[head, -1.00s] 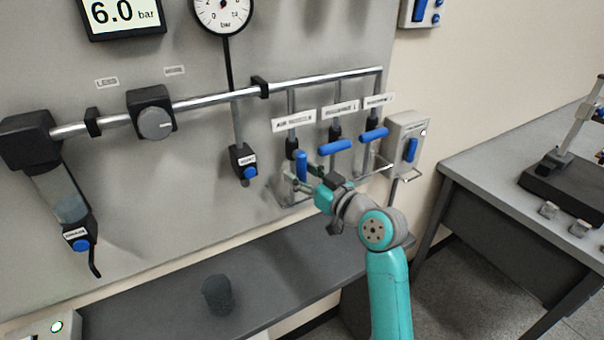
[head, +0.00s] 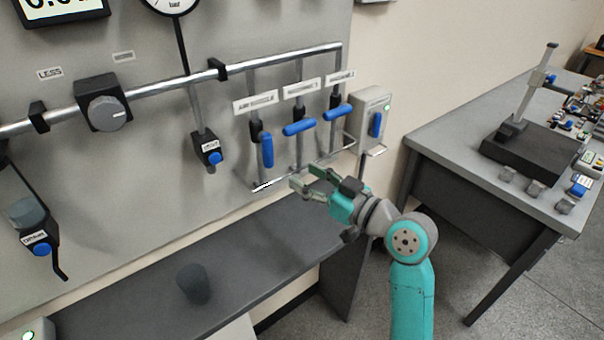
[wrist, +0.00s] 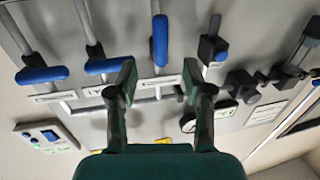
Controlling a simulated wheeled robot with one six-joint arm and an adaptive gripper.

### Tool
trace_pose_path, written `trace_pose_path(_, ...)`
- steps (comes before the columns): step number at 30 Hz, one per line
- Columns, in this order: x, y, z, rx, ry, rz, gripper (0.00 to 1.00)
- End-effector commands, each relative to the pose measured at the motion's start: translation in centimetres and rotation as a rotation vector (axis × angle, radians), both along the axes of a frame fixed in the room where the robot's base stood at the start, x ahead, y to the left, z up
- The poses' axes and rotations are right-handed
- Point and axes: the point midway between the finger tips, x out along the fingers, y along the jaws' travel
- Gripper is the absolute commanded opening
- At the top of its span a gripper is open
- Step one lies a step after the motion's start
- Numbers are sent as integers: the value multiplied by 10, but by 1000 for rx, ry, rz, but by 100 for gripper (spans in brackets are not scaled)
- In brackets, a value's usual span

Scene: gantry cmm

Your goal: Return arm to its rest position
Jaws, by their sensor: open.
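My gripper (head: 307,187) is open and empty in the head view. It is out in front of the wall panel, below and a little right of the leftmost blue valve handle (head: 267,150), with a visible gap. That handle hangs down, while the middle handle (head: 299,127) and right handle (head: 337,113) lie roughly level. In the wrist view my spread green fingers (wrist: 160,85) have nothing between them. Beyond them, the downward handle shows in the wrist view (wrist: 160,40), with the level ones to its left.
A grey shelf (head: 240,245) runs below the panel and carries a dark cup (head: 193,283). A switch box (head: 373,125) is right of the valves. A table (head: 450,140) with a black-based stand (head: 535,150) is at right. Floor shows between shelf and table.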

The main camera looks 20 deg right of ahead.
Motion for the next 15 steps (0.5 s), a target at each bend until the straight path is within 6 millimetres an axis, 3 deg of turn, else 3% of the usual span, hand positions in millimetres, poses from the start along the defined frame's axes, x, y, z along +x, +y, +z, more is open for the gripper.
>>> trace_pose_path(11, 0, 0, -1, 1, 1, -1, 51)
trace_pose_path(15, -4, -1, -15, 18, 20, -23, 51)
